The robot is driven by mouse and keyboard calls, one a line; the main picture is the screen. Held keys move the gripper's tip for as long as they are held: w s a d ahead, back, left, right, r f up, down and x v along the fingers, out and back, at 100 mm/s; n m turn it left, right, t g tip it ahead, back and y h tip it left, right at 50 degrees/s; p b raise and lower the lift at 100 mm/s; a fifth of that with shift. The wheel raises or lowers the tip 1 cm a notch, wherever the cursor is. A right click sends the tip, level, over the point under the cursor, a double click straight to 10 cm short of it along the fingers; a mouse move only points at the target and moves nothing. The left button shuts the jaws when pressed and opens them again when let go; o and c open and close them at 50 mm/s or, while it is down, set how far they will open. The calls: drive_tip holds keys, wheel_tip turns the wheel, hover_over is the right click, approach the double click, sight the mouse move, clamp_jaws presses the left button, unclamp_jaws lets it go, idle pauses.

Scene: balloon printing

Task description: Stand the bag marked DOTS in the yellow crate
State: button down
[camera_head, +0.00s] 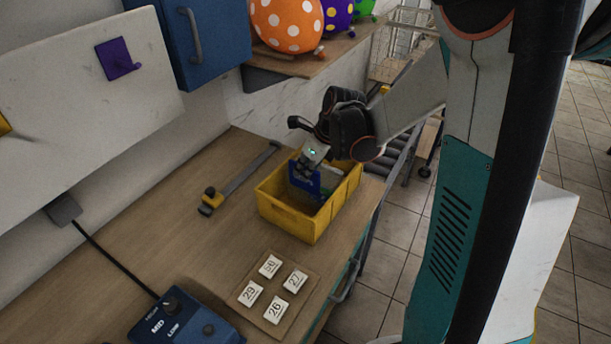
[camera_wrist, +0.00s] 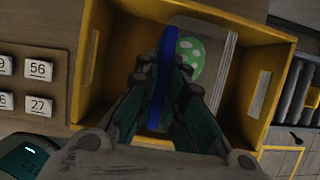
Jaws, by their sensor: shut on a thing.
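The yellow crate (camera_head: 283,217) stands on the wooden bench; it also shows in the wrist view (camera_wrist: 92,62). My gripper (camera_head: 309,162) reaches down into it from above. In the wrist view, my gripper's fingers (camera_wrist: 168,88) are shut on a thin blue bag (camera_wrist: 166,62), seen edge-on and upright inside the crate walls. In the head view the blue bag (camera_head: 302,180) faces the camera, but I cannot read its marking. I cannot tell whether its lower edge touches the crate floor. Beside it in the crate is a grey-white packet with a white-dotted green picture (camera_wrist: 190,58).
A board with several number tiles (camera_head: 272,292) lies in front of the crate. A blue control box (camera_head: 185,320) is at the front left, and a yellow-ended sliding bar (camera_head: 238,180) lies left of the crate.

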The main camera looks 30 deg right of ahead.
wheel_tip(320, 180, down, 2)
drive_tip(key=c, duration=1.7)
unclamp_jaws()
drive_tip(key=p+v, duration=0.3)
drive_tip(key=v, duration=0.9)
drive_tip(key=shift+r, duration=0.15)
